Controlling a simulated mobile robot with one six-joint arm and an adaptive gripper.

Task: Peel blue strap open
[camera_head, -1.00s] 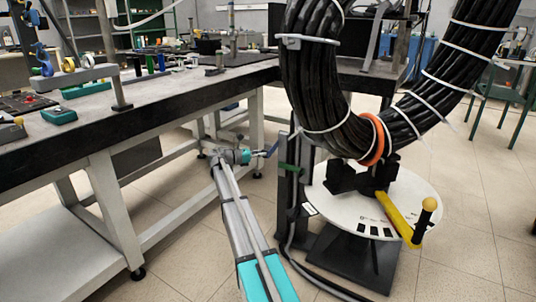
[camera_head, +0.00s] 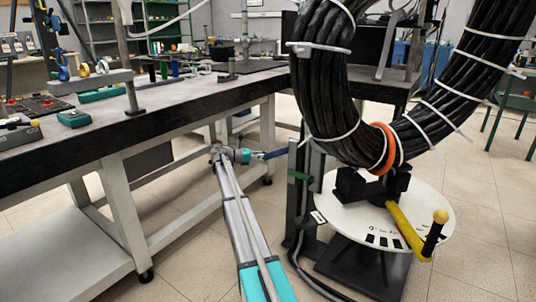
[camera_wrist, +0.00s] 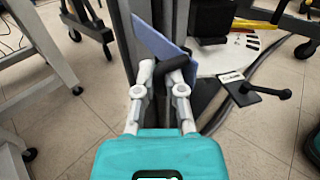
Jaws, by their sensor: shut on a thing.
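In the wrist view the strap (camera_wrist: 155,38) is a flat blue piece slanting past the fingertips against the post. The exact contact is partly hidden by the fingertips. The coil of thick black cables (camera_head: 325,75) stands above the round white disc (camera_head: 430,220), with white ties and an orange band (camera_head: 385,150) around it.
A long workbench (camera_head: 110,133) with tools runs along the left, its leg frame close to my arm. A yellow crank handle (camera_head: 408,232) sticks out over the disc. A dark post (camera_head: 300,215) stands just right of my gripper.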

